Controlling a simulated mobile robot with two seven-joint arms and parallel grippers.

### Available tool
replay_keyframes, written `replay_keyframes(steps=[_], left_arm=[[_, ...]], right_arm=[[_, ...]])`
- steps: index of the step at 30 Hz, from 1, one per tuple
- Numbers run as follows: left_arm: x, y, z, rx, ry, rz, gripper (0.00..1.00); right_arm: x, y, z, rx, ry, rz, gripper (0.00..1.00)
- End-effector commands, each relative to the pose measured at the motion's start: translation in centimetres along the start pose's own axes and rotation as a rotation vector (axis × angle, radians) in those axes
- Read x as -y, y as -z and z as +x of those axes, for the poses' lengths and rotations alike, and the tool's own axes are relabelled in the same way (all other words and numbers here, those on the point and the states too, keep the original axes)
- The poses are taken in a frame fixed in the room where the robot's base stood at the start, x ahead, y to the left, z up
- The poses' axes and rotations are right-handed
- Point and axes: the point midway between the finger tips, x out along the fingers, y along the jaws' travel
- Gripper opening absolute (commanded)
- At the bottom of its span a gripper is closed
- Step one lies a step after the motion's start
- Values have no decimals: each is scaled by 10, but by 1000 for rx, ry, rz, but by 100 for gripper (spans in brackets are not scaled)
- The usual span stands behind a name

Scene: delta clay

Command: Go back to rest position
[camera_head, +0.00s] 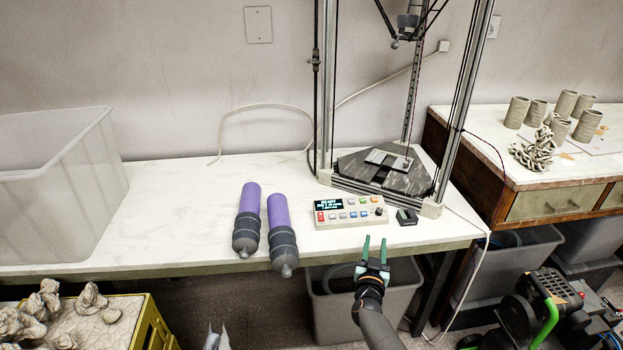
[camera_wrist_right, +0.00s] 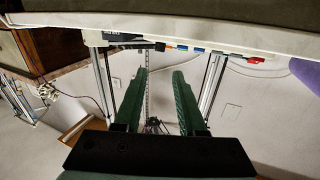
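My right gripper (camera_head: 374,250) is in front of the white table's front edge, below the control box. Its two green fingers are apart with nothing between them. In the right wrist view the fingers (camera_wrist_right: 160,95) also show parted and empty, and the picture looks upside down. My left gripper is not clearly seen; a small grey pointed shape (camera_head: 216,338) at the bottom edge may be part of it, but I cannot tell.
The white table (camera_head: 165,205) holds two purple-and-grey cartridges (camera_head: 265,225), a control box (camera_head: 350,212), a delta printer (camera_head: 385,170) and a clear bin (camera_head: 55,180). A yellow crate (camera_head: 150,325) with clay lumps stands lower left. Clay cups (camera_head: 555,110) stand on the right cabinet.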

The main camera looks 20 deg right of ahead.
Motion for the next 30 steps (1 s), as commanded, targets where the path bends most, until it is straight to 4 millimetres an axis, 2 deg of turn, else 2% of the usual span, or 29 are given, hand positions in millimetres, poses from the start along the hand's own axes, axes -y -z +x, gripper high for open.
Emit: replay_keyframes(steps=[6, 8, 11, 17, 21, 24, 27, 30], left_arm=[[-1, 5, -3, -3, -1, 0, 0], [-1, 8, -6, -3, -1, 0, 0], [-2, 15, -12, -5, -1, 0, 0], [-1, 27, -23, -8, 3, 0, 0], [1, 34, -31, -6, 9, 0, 0], [2, 38, -36, -8, 11, 0, 0], [2, 42, -39, -9, 12, -1, 0], [2, 43, -42, -7, 12, -1, 0]], right_arm=[[0, -3, -10, 11, 49, -17, 40], [1, -7, -22, 23, 102, -34, 40], [5, -16, -53, 69, 227, -73, 40], [18, -39, -149, 243, 487, -158, 40], [20, -48, -230, 400, 626, -212, 40], [16, -48, -287, 513, 695, -245, 40], [10, -44, -334, 611, 736, -267, 40], [4, -39, -366, 680, 756, -280, 40]])
